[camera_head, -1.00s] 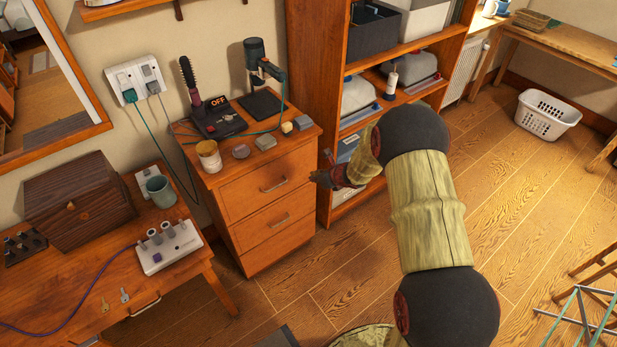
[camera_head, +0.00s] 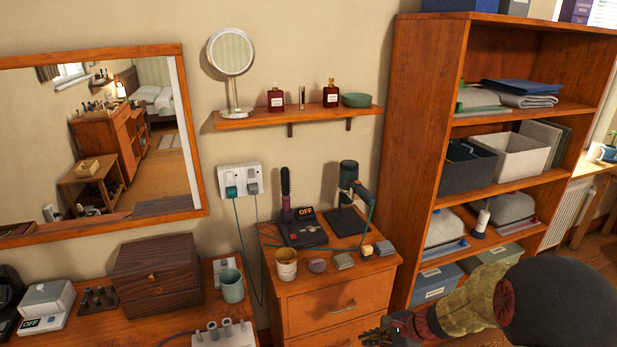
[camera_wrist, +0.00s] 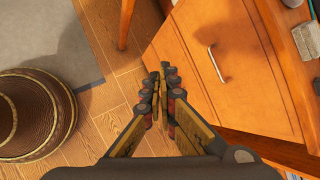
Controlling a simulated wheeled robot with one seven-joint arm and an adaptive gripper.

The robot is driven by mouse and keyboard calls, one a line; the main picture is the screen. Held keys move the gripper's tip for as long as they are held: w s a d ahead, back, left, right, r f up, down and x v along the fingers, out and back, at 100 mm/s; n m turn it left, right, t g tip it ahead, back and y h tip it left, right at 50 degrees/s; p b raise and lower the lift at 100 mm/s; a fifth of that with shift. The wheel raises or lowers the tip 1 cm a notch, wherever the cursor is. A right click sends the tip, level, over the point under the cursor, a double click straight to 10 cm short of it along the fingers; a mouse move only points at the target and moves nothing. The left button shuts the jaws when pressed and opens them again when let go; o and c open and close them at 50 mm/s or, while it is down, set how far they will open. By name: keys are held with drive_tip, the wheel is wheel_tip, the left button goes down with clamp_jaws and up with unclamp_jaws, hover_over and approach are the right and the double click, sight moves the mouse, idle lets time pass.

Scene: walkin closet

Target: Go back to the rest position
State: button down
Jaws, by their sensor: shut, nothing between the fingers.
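My gripper (camera_head: 388,335) is at the bottom of the head view, in front of the right side of the wooden drawer cabinet (camera_head: 333,306). In the wrist view my gripper (camera_wrist: 160,78) has its fingers close together with nothing between them. It points down toward the floor, beside the cabinet's drawer front (camera_wrist: 205,75). The gripper appears apart from the cabinet. My arm reaches in from the lower right of the head view.
A shelf unit (camera_head: 418,140) stands right of the cabinet. A hairbrush (camera_head: 286,190), a cup (camera_head: 286,264) and several small items stand on the cabinet. A woven basket (camera_wrist: 35,112) is on the floor at left in the wrist view. Bare floor (camera_wrist: 112,95) lies between.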

drive_tip(key=s+d+r+n+t+h, duration=0.1)
drive_tip(key=s+r+n+h, duration=0.5)
drive_tip(key=s+r+n, duration=1.2)
drive_tip(key=s+r, duration=0.9)
drive_tip(key=r, duration=0.1)
drive_tip(key=shift+d, duration=0.2)
drive_tip(key=shift+r, duration=0.1)
